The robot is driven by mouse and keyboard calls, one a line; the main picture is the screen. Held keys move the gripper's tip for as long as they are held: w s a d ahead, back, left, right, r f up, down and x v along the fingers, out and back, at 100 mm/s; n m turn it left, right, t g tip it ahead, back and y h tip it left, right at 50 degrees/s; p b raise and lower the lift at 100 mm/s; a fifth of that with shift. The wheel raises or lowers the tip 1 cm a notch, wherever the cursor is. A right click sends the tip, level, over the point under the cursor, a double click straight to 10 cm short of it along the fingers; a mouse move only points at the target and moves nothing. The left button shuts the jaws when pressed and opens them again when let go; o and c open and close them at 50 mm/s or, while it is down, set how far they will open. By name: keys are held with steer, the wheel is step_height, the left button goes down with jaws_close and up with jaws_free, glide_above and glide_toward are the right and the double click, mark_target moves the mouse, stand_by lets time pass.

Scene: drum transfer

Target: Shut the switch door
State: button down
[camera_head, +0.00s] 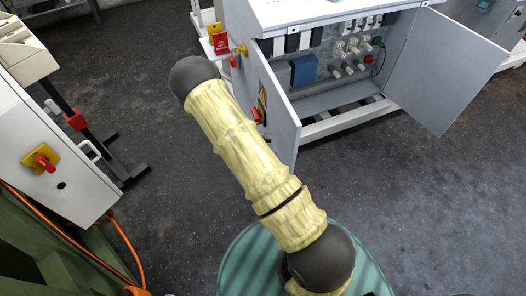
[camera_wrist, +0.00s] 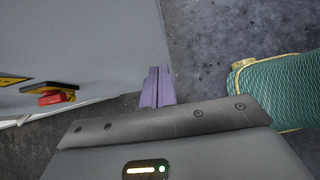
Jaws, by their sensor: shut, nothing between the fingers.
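The switch door (camera_head: 280,124) is the grey left door of the cabinet (camera_head: 345,100). It stands open, swung out toward me, with a red switch (camera_head: 258,115) and a yellow warning label on it. My arm partly covers it in the head view. In the wrist view the door (camera_wrist: 80,45) fills the upper left, with the red switch (camera_wrist: 57,98) near its lower left. My gripper (camera_wrist: 157,82) has purple fingers that are shut and empty, at the door's right edge. I cannot tell whether they touch it. The gripper is hidden in the head view.
The cabinet's right door (camera_head: 446,72) also stands open. Inside are a blue box (camera_head: 304,70) and several plugs and switches. A white box (camera_head: 50,150) with a red and yellow switch and an orange cable stand at left. The dark floor (camera_head: 400,200) at right is clear.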

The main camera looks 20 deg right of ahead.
mark_target(290, 155)
steer(key=d, duration=0.2)
steer(key=d+p, duration=0.1)
steer(key=d, duration=0.1)
steer(key=shift+s+d+f, duration=0.1)
steer(key=shift+d+f, duration=0.1)
steer(key=shift+d, duration=0.15)
